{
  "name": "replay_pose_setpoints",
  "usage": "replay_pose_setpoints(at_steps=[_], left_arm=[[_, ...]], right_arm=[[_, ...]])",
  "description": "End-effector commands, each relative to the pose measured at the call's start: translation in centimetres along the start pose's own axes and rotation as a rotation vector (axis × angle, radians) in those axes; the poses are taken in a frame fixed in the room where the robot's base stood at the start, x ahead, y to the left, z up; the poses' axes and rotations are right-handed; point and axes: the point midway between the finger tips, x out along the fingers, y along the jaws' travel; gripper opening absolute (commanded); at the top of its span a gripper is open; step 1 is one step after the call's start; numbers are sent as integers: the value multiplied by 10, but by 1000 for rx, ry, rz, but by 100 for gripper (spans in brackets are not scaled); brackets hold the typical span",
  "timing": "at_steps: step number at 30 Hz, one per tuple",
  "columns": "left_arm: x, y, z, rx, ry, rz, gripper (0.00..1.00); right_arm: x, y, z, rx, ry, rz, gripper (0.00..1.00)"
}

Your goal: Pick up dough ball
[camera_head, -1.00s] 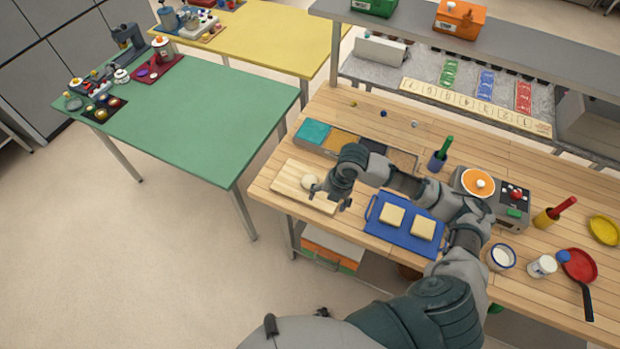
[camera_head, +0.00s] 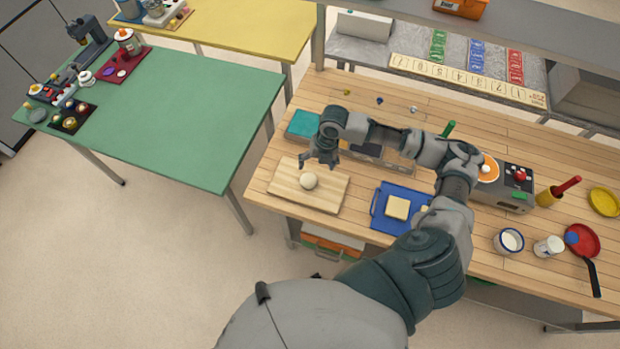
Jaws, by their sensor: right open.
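The dough ball (camera_head: 309,181) is pale and round and sits on a light wooden board (camera_head: 325,201) at the left front of the wooden worktable. My right gripper (camera_head: 319,166) is open and empty, its fingers pointing down. In the picture it is just above and behind the dough ball, over the back part of the board. I see a gap between the fingers and the ball. My left gripper is not in the picture.
A blue tray (camera_head: 382,214) with pale square slabs stands right of the board, partly behind my arm. A topping bin with a teal section (camera_head: 303,124) lies behind. A white cup (camera_head: 509,241) and red pan (camera_head: 582,240) stand at right. A green table (camera_head: 190,120) is at left.

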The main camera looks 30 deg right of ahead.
Motion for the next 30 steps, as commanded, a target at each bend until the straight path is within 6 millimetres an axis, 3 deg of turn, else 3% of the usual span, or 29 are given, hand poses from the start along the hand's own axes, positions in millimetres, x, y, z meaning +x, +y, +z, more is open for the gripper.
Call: replay_pose_setpoints(at_steps=[4, 12, 19, 27, 30], left_arm=[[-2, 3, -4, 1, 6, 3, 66], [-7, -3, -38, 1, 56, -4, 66], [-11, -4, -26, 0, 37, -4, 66], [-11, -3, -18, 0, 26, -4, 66], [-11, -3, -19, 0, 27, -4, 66]], right_arm=[[24, 2, -1, 0, 0, -1, 87], [48, 1, -3, 1, 2, 1, 87], [81, 1, -2, 1, 0, 1, 87], [85, 0, -3, 0, -2, 1, 87], [85, 1, -3, -1, -2, 1, 62]])
